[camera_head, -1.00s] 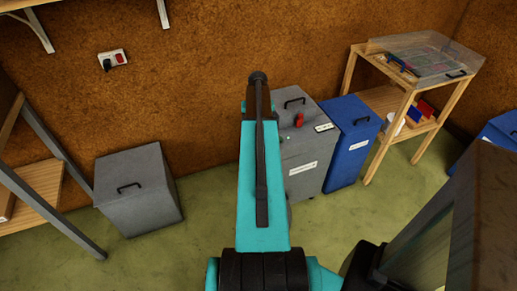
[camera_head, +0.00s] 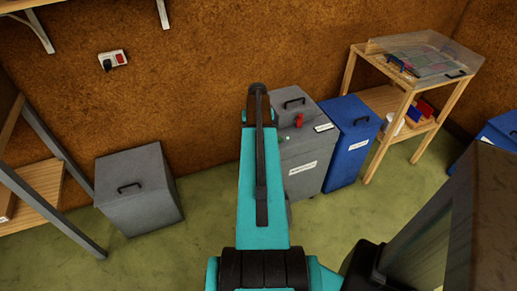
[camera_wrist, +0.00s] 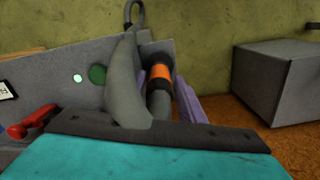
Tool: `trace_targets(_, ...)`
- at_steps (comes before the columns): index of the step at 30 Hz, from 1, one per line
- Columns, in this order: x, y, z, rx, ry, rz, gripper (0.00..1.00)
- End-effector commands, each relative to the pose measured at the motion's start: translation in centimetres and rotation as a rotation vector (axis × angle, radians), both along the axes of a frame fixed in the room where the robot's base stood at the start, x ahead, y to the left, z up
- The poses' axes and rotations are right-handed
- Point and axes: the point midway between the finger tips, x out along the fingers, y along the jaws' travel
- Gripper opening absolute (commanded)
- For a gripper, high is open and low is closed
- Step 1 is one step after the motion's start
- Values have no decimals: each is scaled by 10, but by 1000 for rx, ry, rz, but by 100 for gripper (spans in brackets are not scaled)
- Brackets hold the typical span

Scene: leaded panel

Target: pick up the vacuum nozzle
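In the wrist view, a dark tube with an orange band (camera_wrist: 160,72), which looks like the vacuum nozzle, stands between the two purple fingers of my gripper (camera_wrist: 163,88). The right finger shows clearly beside the tube, with a narrow gap near its base. The left finger is mostly hidden behind a curved grey piece (camera_wrist: 124,78) close to the camera. Whether either fingertip touches the tube is hard to see. In the head view my teal arm hides the gripper and the nozzle.
A grey cabinet (camera_head: 304,150) with a red part (camera_head: 299,121) stands behind my arm, next to a blue bin (camera_head: 349,145). A grey box (camera_head: 138,188) stands to the left. A wooden stand (camera_head: 382,150) is at the right. Green floor is clear in front.

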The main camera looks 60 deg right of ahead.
Motion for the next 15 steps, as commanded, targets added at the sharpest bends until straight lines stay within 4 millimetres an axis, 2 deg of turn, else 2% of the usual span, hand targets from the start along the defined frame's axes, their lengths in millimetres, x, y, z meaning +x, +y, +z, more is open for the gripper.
trace_targets(9,0,-2,-32,2,1,0,36)
trace_targets(15,0,-2,-40,0,0,0,36)
